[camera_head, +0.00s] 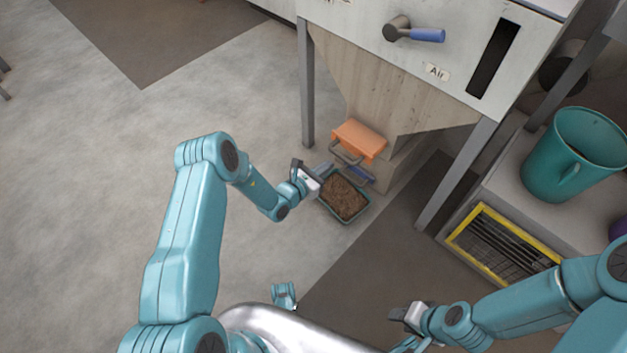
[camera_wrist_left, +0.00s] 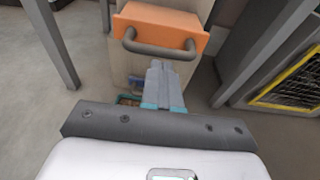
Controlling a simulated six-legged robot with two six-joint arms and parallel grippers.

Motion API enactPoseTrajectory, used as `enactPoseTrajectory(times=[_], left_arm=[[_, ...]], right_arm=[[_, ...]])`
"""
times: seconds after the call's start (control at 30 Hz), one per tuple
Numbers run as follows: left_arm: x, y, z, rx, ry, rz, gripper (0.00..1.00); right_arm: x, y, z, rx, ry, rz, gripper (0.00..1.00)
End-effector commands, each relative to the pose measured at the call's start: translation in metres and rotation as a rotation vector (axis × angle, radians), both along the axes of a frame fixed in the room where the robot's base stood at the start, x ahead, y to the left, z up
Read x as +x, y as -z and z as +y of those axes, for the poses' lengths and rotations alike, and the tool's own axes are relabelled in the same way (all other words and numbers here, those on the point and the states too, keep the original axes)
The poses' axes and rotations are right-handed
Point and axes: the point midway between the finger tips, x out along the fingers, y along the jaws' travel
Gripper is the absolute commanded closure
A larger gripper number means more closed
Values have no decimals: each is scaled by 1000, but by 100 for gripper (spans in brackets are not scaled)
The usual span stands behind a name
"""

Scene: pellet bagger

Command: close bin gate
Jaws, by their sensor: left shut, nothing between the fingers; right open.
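The orange gate (camera_head: 362,138) with a grey bar handle (camera_head: 343,156) sits low on the bin's beige hopper (camera_head: 375,85). The gate also shows in the left wrist view (camera_wrist_left: 163,22), with its handle (camera_wrist_left: 160,49) facing me. My left gripper (camera_head: 326,171) is shut and empty, just in front of and below the handle. Its closed fingers (camera_wrist_left: 160,82) point toward the area under the handle; I cannot tell if they touch anything. My right gripper (camera_head: 398,314) is open and empty at the lower right of the head view, far from the gate.
A green tray (camera_head: 349,222) of brown pellets stands on the floor below the gate. The hopper's grey legs (camera_head: 307,100) flank it. A panel above carries a blue-handled lever (camera_head: 427,35). A teal bucket (camera_head: 540,165) and a yellow-framed grate (camera_head: 470,225) are at right. Floor at left is clear.

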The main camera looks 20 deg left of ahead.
Motion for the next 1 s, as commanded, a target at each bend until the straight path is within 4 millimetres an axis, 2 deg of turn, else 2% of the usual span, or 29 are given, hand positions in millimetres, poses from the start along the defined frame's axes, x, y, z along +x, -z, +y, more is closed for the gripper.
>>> enactPoseTrajectory(times=[0.03, 0.1, 0.3, 0.73, 1.0], left_arm=[[8, 6, -4, 2, 2, -4, 100], [18, 7, -8, 1, 1, -3, 100], [32, 8, -14, 1, -1, -1, 100], [34, 7, -14, 0, -2, 0, 100], [36, 7, -4, 0, -2, -1, 100]], right_arm=[[1, 9, -1, -1, 4, -3, 59], [2, 12, -2, -2, 8, -3, 59], [4, 17, -3, -2, 14, -6, 59], [4, 17, -3, -2, 14, -6, 59], [4, 19, -4, -3, 16, -8, 59]])
